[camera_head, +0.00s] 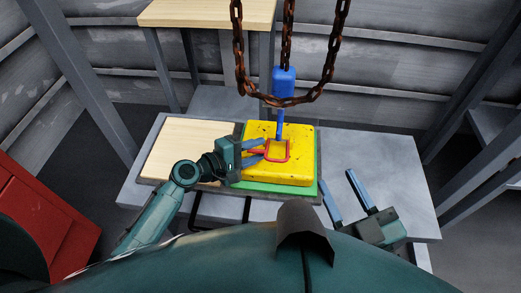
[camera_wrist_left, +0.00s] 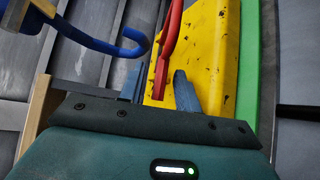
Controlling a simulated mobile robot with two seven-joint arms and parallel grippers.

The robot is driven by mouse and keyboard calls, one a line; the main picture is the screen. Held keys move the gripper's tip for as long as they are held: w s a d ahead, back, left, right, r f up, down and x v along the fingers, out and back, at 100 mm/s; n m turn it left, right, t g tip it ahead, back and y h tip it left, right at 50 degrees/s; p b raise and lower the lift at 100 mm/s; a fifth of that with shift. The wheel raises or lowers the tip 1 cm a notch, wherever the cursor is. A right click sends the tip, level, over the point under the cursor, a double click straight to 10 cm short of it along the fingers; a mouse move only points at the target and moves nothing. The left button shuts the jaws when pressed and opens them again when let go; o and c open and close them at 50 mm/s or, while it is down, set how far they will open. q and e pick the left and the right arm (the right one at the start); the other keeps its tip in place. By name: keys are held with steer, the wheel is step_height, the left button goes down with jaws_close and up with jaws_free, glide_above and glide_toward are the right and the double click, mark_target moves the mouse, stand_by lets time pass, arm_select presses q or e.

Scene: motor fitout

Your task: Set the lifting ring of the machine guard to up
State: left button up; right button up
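The yellow machine guard (camera_head: 300,165) lies on a green pad on the table; it also shows in the left wrist view (camera_wrist_left: 215,50). Its red lifting ring (camera_head: 287,152) is over the guard's top face. I cannot tell its exact tilt. In the left wrist view the ring (camera_wrist_left: 168,45) is seen edge-on, its near end between my left fingers. My left gripper (camera_head: 258,151) is open around the ring's left part, with gaps visible beside it in the wrist view. My right gripper (camera_head: 341,184) is open and empty, right of the guard.
A blue hook (camera_head: 283,82) hangs from a rusty chain (camera_head: 328,85) just above the guard, close to the ring; it also shows in the left wrist view (camera_wrist_left: 100,42). A wooden board (camera_head: 178,150) lies left of the guard. The grey table (camera_head: 375,165) is clear at right.

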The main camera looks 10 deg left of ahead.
arm_select(q)
steer(key=shift+x, duration=1.05)
jaws_close()
